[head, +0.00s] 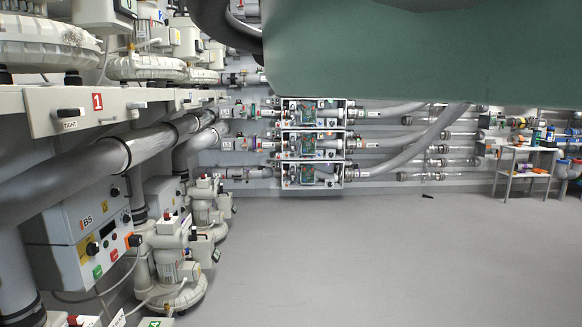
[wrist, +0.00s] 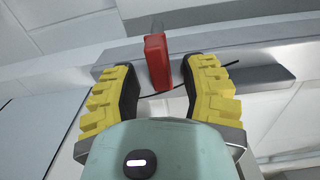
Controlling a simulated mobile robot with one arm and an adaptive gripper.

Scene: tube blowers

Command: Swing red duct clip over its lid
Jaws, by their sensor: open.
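The red duct clip (wrist: 158,62) shows in the wrist view as a red block standing out from a grey, flat surface. My gripper (wrist: 162,84) is open, with its two yellow-and-black fingers on either side of the clip's lower part. Small gaps show between the fingers and the clip, so it does not appear to be gripped. A thin grey strip rises above the clip. I cannot tell the lid apart from the grey surfaces around it. In the head view neither the gripper nor the clip can be made out; a large green shape covers the top right.
A dark cable (wrist: 183,85) runs behind the clip. In the head view, a control box (head: 95,235), thick grey pipes (head: 75,175) and pump units (head: 178,270) crowd the left. White frames with pipework (head: 313,157) line the back wall. The grey floor (head: 380,260) is mostly clear.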

